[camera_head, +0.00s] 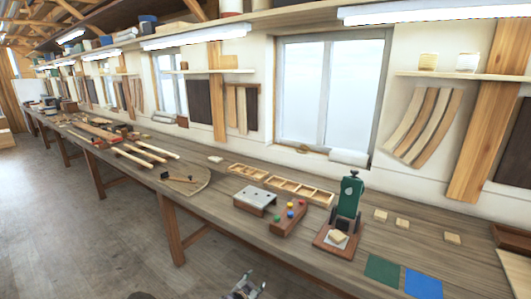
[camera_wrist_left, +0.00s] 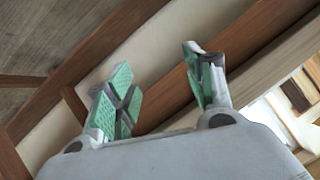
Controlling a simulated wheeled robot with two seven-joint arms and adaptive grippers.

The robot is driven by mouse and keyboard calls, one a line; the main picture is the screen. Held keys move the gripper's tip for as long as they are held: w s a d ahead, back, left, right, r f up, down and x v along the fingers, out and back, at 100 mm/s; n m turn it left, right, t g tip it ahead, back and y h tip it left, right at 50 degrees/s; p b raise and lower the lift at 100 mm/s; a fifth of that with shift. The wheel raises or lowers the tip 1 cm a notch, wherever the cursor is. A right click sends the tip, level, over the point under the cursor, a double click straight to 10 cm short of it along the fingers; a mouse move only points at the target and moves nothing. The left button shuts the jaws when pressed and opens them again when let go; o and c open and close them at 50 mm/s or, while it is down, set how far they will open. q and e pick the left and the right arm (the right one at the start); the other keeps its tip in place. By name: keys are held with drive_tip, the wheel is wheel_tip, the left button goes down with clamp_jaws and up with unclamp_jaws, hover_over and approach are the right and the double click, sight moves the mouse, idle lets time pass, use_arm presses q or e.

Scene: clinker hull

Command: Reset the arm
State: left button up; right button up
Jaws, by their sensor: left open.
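My left gripper (camera_head: 248,286) shows at the bottom edge of the head view, low in front of the long wooden bench (camera_head: 225,187) and apart from it. Its jaws are open. In the left wrist view the two green-padded fingers (camera_wrist_left: 162,88) stand well apart with nothing between them. Behind them, brown wooden beams and pale panels run at a slant. Most of my left arm is hidden below the picture. My right gripper is in neither view.
On the bench stand a green press-like device (camera_head: 347,200), a block with coloured knobs (camera_head: 289,217), a grey metal-topped box (camera_head: 254,199) and a divided wooden tray (camera_head: 283,184). A green mat (camera_head: 383,270) and a blue mat (camera_head: 423,284) lie at the right. The floor (camera_head: 80,235) at left is clear.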

use_arm(q)
drive_tip(key=s+a+f+n+g+y+p, duration=0.1)
drive_tip(key=s+a+f+n+g, duration=0.1)
drive_tip(key=s+a+f, duration=0.45)
drive_tip(key=s+a+f+n+g+y, duration=0.1)
drive_tip(key=s+a+f, duration=0.3)
drive_tip(key=s+f, duration=0.6)
drive_tip(key=s+a+f+n+g+y+p, duration=0.1)
drive_tip(key=s+a+f+n+g, duration=0.1)
drive_tip(key=s+a+f, duration=0.55)
drive_tip(key=s+a+f+g, duration=0.1)
drive_tip(key=s+f, duration=0.2)
drive_tip(key=s, duration=1)
drive_tip(key=s+a+f+n+g+p, duration=0.1)
drive_tip(key=s+f+g, duration=0.1)
drive_tip(key=s, duration=1.2)
drive_tip(key=s+a+f+n+g+y+p, duration=0.1)
drive_tip(key=s+f, duration=0.4)
drive_tip(key=s, duration=0.8)
drive_tip(key=shift+s+g, duration=0.25)
drive_tip(key=shift+g, duration=0.35)
